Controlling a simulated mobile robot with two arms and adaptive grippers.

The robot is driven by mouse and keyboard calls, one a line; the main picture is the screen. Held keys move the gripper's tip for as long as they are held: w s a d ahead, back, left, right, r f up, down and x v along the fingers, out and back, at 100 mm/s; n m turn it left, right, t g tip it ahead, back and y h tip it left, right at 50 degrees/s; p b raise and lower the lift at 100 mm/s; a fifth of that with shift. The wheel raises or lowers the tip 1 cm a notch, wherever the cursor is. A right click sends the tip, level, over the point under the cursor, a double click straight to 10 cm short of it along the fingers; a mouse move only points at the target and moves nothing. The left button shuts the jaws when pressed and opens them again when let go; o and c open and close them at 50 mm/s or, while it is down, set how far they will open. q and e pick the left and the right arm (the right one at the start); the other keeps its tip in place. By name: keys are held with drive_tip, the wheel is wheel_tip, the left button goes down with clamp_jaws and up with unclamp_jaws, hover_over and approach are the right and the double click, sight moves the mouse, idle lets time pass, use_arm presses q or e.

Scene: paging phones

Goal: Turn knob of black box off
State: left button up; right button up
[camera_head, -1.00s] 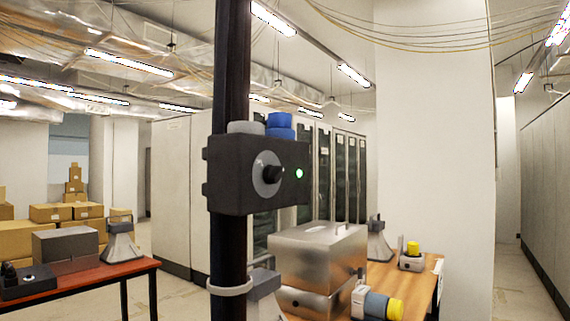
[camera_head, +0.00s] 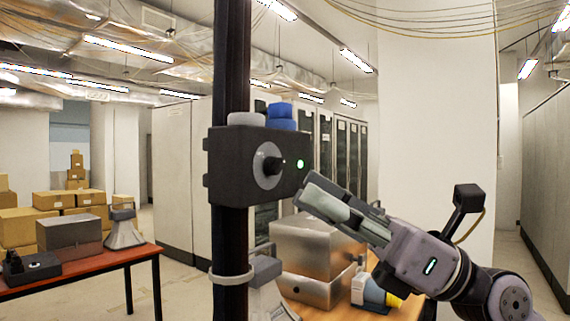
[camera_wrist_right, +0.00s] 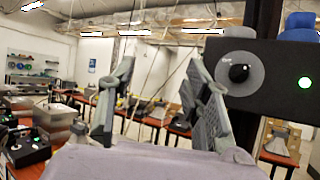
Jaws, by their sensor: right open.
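The black box (camera_head: 230,160) is fixed to a dark vertical post (camera_head: 230,85). Its front has a black knob (camera_head: 272,166) on a round grey dial, and a lit green light (camera_head: 300,164). A grey cap and a blue cap (camera_head: 281,117) sit on top. My right gripper (camera_head: 311,190) reaches in from the right, its fingertips by the box's right edge, just right of the knob. In the right wrist view its fingers (camera_wrist_right: 162,78) are open and empty; the knob (camera_wrist_right: 239,73) shows to their right, apart from them. My left gripper is not in view.
A wooden table (camera_head: 408,312) behind the post holds a metal case (camera_head: 305,245) and other devices. A red table (camera_head: 95,272) at left carries a grey box (camera_head: 69,233) and a horn-shaped device (camera_head: 123,230). Cardboard boxes (camera_head: 53,200) are stacked behind it.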

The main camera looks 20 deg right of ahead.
drive_tip(key=s+d+r+n+t+h, duration=0.1)
drive_tip(key=s+n+h, duration=0.1)
drive_tip(key=n+h, duration=0.25)
drive_tip(key=m+t+h, duration=0.2)
drive_tip(key=t+h, duration=0.3)
drive_tip(key=h, duration=0.2)
approach(280, 164)
drive_tip(key=shift+n, duration=0.25)
drive_tip(key=p+x, duration=0.7)
drive_tip(key=x, duration=0.1)
drive_tip(key=shift+w+r, duration=0.1)
drive_tip(key=shift+w, duration=0.05)
drive_tip(key=shift+w+a, duration=0.3)
clamp_jaws()
